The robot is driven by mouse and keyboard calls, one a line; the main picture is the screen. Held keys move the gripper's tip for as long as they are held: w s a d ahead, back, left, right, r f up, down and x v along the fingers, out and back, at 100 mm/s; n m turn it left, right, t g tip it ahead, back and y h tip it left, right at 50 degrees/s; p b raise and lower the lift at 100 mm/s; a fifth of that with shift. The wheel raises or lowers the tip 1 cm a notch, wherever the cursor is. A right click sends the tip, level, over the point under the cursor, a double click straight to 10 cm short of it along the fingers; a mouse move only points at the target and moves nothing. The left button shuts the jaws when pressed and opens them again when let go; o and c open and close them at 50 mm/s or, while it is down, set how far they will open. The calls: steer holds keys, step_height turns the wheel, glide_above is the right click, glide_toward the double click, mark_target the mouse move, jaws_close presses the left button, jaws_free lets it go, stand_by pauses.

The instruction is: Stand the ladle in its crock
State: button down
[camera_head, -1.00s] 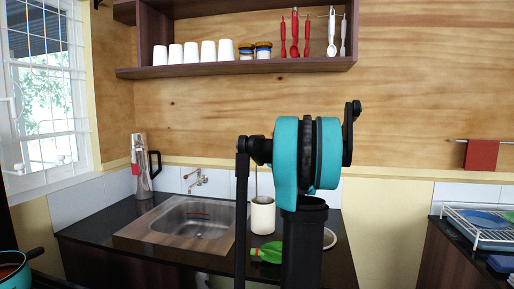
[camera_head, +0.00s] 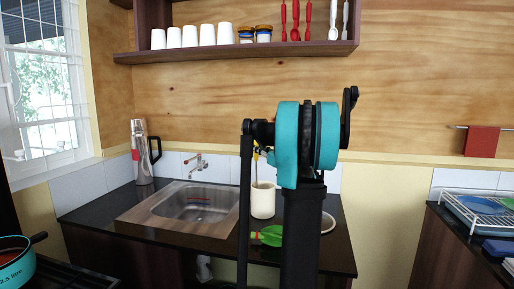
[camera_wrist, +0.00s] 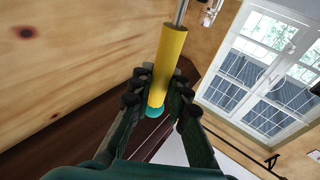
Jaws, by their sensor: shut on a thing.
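The ladle's yellow handle (camera_wrist: 171,60), with a teal end, runs between the fingers of my gripper (camera_wrist: 161,85) in the wrist view. My gripper is shut on this handle. A metal shaft extends from it past the top edge of that view, so the bowl is out of sight there. In the head view a bit of yellow handle (camera_head: 257,150) shows left of my arm, with a thin shaft below it reaching down to the mouth of the cream crock (camera_head: 262,204). Whether the bowl is inside the crock I cannot tell. The crock stands upright on the dark counter.
A green object (camera_head: 267,235) lies in front of the crock, partly behind my arm. The sink (camera_head: 200,207) is left of the crock, with a flask (camera_head: 141,152) behind it. A shelf (camera_head: 290,50) with white cups hangs above. A dish rack (camera_head: 478,205) stands at right.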

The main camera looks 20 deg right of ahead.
steer(key=c, duration=1.4)
jaws_free()
steer(key=shift+o, duration=0.2)
steer(key=v, duration=1.2)
